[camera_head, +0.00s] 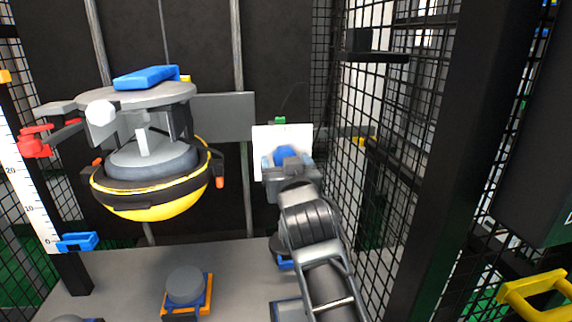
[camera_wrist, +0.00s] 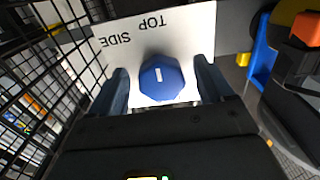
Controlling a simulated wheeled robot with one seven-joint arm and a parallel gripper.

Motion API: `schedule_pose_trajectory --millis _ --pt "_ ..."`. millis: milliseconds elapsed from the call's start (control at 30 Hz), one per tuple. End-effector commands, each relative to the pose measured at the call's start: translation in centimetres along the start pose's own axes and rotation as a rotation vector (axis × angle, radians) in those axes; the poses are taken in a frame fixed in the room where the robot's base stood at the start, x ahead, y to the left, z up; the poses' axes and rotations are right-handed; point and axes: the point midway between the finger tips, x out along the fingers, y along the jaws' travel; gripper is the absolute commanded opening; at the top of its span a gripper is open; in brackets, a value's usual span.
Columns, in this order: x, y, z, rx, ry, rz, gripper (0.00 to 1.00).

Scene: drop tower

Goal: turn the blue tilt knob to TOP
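The blue tilt knob (camera_wrist: 162,82) is many-sided, with a short white mark on its face. It sits on a white panel (camera_wrist: 190,40) lettered TOP and SIDE, upside down in the wrist view. The mark runs roughly up and down there, with TOP above it and SIDE to the upper left. I cannot tell which end of the mark points. My gripper (camera_wrist: 163,87) is open, one finger on each side of the knob, with gaps showing. In the head view my gripper (camera_head: 287,164) is in front of the panel (camera_head: 298,132) and partly covers the knob (camera_head: 283,153).
A round yellow and black gondola (camera_head: 150,208) hangs left of the panel. A black mesh fence (camera_head: 385,150) stands close on the right of my arm. A grey table (camera_head: 235,275) below holds a grey-topped part on an orange and blue base (camera_head: 186,288).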

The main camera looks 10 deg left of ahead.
Motion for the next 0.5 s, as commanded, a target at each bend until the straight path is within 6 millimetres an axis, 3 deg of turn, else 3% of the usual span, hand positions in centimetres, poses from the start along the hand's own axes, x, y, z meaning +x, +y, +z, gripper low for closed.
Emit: schedule_pose_trajectory --millis 267,500 --pt "-0.2 0.0 -0.1 0.000 0.002 0.000 0.81" --pt "-3.4 0.0 -0.1 0.000 0.001 -0.001 0.81"
